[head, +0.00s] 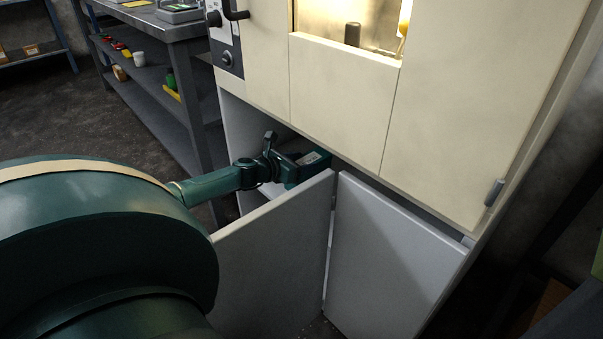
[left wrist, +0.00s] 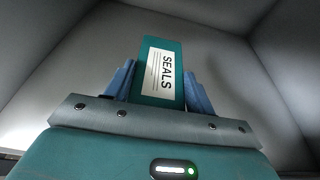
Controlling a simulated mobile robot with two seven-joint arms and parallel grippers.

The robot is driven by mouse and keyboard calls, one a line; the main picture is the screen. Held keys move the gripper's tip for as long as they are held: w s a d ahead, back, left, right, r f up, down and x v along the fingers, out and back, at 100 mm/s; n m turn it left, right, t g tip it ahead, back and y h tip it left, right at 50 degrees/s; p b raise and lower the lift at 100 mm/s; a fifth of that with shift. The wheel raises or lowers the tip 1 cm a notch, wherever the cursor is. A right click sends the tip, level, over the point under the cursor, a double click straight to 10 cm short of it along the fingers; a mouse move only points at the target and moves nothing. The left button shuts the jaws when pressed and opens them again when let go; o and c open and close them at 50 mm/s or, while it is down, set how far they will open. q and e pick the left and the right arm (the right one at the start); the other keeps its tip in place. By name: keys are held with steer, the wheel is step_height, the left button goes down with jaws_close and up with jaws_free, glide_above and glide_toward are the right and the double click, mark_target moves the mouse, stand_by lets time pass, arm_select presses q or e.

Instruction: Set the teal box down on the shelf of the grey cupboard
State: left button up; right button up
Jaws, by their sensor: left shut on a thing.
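The teal box (left wrist: 160,70) has a white label reading SEALS. It sits between the two blue fingers of my left gripper (left wrist: 158,88), which is shut on it. In the head view the box (head: 314,162) shows just inside the grey cupboard (head: 270,255), behind the top edge of an open door, with my left gripper (head: 292,168) reaching in from the left. Grey cupboard walls surround the box in the left wrist view. Whether the box touches the shelf cannot be told. My right gripper is not in view.
A cream machine cabinet (head: 460,90) is above the opening, close over my arm. A grey workbench (head: 160,30) with shelves of small items stands at the back left. Dark floor (head: 50,110) is clear there.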

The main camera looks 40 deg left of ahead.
arm_select(q)
step_height(320, 180, down, 2)
steer(key=shift+f+b, duration=0.1)
steer(key=shift+b, duration=0.65)
steer(key=shift+f+b, duration=0.5)
steer(key=shift+f, duration=0.25)
steer(key=shift+r, duration=0.15)
steer(key=o, duration=0.7)
steer(key=shift+f, duration=0.2)
steer(key=o, duration=0.5)
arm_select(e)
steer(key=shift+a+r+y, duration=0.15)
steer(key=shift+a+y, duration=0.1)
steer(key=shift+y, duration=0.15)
arm_select(q)
steer(key=shift+r, duration=0.1)
